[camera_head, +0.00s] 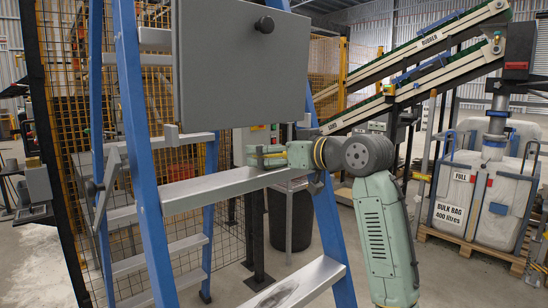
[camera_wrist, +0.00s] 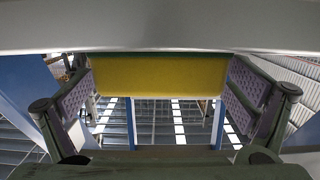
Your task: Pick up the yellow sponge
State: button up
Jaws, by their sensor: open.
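The yellow sponge (camera_wrist: 160,75), with a thin dark green layer along its upper edge, shows in the wrist view. It lies between the two spread fingers of my gripper (camera_wrist: 160,92), with small gaps visible at its sides. A pale grey band, likely part of the ladder, crosses just above it in that view. In the head view my gripper (camera_head: 264,157) is at the blue stepladder, just above a grey step (camera_head: 215,190). The sponge cannot be made out clearly there.
The ladder's blue rails (camera_head: 138,130) stand close around my gripper. A grey panel (camera_head: 241,70) sits above it. A black bin (camera_head: 290,217) is behind the ladder. Conveyors (camera_head: 415,60) and a bulk bag (camera_head: 480,195) on a pallet stand to the right.

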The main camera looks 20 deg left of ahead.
jog(key=shift+c, duration=0.5)
jog(key=c, duration=1.1)
jog(key=shift+r, duration=0.1)
jog(key=shift+c, duration=0.2)
